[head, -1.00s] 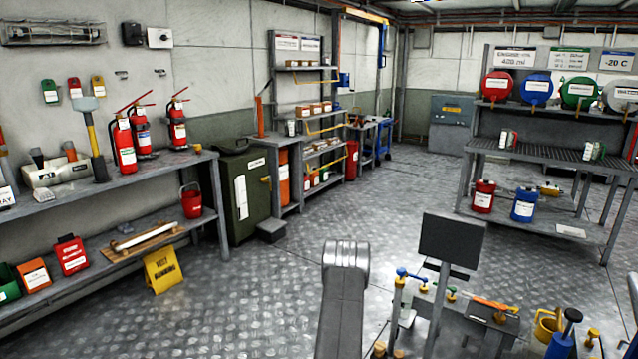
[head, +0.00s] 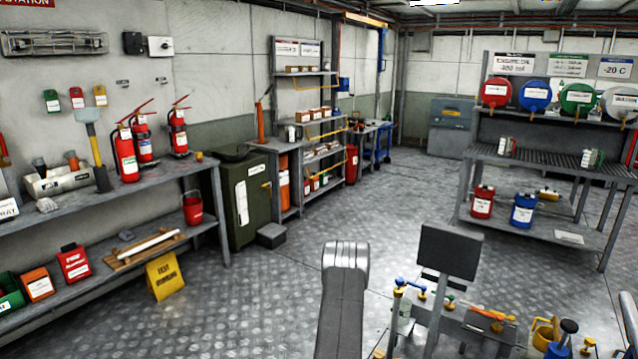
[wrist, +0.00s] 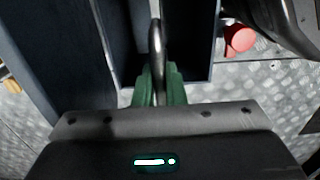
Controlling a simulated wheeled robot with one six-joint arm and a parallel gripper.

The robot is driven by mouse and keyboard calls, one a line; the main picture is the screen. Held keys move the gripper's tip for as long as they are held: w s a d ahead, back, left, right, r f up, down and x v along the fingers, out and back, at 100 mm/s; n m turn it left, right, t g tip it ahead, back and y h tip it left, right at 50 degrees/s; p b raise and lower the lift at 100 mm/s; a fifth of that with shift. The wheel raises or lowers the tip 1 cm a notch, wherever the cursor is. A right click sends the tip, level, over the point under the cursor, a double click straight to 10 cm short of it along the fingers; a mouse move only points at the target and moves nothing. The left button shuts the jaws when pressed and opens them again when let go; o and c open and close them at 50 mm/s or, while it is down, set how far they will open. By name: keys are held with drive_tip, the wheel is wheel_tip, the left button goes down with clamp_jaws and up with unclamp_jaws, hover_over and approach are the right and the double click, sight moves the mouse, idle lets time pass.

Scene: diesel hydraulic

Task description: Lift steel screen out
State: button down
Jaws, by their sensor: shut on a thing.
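My gripper (wrist: 157,92) shows in the wrist view with its green fingers shut on a thin dark steel loop, seen nearly edge-on. The loop (wrist: 155,48) looks like the handle of the steel screen and stands up between the fingers. Below it is a dark box-like opening with grey walls (wrist: 203,40). The screen's body is not clearly visible, so I cannot tell whether it is inside the opening. The head view shows neither the gripper nor the screen.
A red round part (wrist: 239,39) lies right of the box in the wrist view. In the head view, a low bench (head: 470,325) with a dark monitor (head: 450,252) stands front right. A yellow floor sign (head: 164,276) stands left. The middle floor is clear.

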drive_tip(key=shift+r+p, duration=1.4)
drive_tip(key=shift+r, duration=0.2)
